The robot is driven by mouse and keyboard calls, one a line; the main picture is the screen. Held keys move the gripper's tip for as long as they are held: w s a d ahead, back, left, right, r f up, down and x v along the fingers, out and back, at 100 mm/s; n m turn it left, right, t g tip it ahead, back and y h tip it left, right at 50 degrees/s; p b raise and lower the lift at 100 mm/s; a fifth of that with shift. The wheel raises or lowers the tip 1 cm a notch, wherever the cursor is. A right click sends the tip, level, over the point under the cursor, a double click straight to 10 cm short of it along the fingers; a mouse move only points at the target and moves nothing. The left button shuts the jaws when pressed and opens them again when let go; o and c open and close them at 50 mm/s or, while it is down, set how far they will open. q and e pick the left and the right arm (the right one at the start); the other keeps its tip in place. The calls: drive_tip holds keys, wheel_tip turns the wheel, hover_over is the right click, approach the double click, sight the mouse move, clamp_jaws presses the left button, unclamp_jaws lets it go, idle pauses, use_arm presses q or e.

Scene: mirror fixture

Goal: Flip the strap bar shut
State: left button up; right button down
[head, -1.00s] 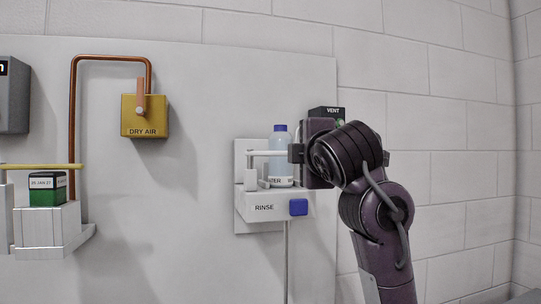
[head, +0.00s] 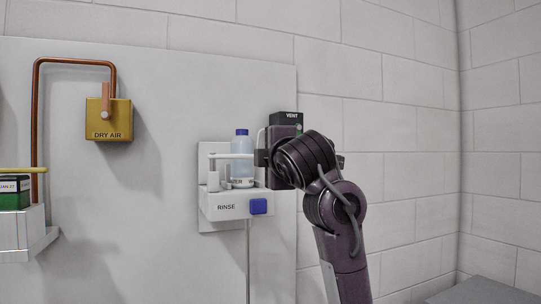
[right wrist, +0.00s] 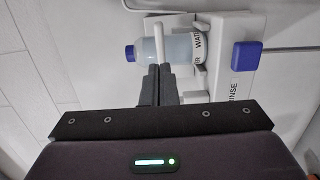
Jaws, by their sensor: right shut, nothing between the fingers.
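The white strap bar (head: 232,156) lies level across the front of a clear bottle (head: 242,143) with a blue cap, on the white RINSE holder (head: 215,209). Its left end meets a small white post (head: 213,180). My right gripper (head: 260,157) is at the bar's right end. In the right wrist view, the closed fingers (right wrist: 158,72) are empty, with their tips close to the end of the bar (right wrist: 160,42); I cannot tell whether they touch. The bar crosses the bottle (right wrist: 180,47) there. The gripper partly hides the bar's right end in the head view. My left gripper is not in view.
A blue button (head: 259,206) sits on the holder's front. A dark VENT box (head: 286,117) is behind my right gripper. The yellow DRY AIR box (head: 108,120) with a copper pipe is at the left. The wall right of my arm is clear.

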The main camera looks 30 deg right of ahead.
use_arm(q)
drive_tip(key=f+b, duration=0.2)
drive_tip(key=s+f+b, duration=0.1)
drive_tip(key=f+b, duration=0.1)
drive_tip(key=b, duration=0.1)
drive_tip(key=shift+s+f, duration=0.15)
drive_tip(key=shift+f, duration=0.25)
use_arm(e)
drive_tip(key=s+d, duration=0.4)
drive_tip(key=s, duration=0.5)
drive_tip(key=shift+s, duration=0.15)
